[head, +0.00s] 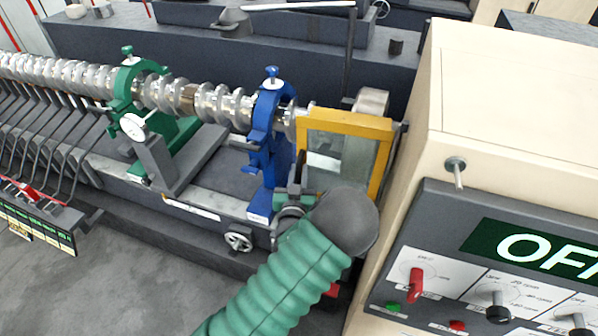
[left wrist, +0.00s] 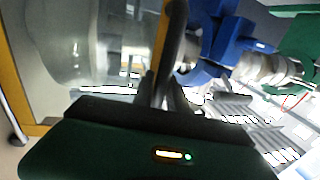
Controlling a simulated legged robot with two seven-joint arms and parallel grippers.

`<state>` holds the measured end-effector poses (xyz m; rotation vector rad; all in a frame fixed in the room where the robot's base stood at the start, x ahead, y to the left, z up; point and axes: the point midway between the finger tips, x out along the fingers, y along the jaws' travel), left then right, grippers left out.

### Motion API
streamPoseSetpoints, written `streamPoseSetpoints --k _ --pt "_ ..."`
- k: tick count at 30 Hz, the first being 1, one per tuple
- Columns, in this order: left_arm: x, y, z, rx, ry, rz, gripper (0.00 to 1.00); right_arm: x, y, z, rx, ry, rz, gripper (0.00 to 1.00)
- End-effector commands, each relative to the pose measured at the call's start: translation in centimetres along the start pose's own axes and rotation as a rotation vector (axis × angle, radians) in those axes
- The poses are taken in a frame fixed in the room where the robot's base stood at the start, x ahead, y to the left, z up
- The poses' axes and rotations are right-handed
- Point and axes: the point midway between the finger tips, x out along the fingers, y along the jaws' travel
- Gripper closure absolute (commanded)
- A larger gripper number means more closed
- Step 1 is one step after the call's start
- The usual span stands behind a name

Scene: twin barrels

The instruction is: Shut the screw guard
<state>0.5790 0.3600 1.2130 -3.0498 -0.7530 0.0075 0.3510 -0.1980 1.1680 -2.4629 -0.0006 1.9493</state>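The screw guard (head: 345,122) is a yellow-framed clear panel standing at the right end of the long metal screw (head: 225,105), beside the cream machine housing. Its yellow frame (left wrist: 159,45) and clear pane also show in the left wrist view. My left arm, in a green ribbed sleeve, rises from the bottom. My left gripper (head: 290,196) is at the guard's lower left edge, partly hidden by its dark wrist. In the left wrist view, a dark upright bar (left wrist: 174,45) stands at the fingertips (left wrist: 166,92); their grip on it is unclear. My right gripper is not in view.
A blue rest (head: 268,140) and a green rest (head: 125,90) stand around the screw, left of the guard. The control panel (head: 500,265) reading "OF", cut off by the edge, is at the right. A handwheel (head: 238,242) sits below the blue rest.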

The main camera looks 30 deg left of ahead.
Motion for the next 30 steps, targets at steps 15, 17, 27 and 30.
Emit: streamPoseSetpoints --k 15,17,27,30 --pt "-1.3 0.0 0.1 -0.002 0.005 0.001 0.62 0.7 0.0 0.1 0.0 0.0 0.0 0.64" --pt "-2.4 0.0 0.2 -0.002 0.004 0.0 0.62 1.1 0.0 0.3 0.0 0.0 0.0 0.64" --pt "-9.2 0.1 -1.0 0.005 -0.001 0.002 0.62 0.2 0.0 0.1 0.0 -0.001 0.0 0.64" --pt "-10.3 0.1 -1.0 0.005 -0.002 0.002 0.62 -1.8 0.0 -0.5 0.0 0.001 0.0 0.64"
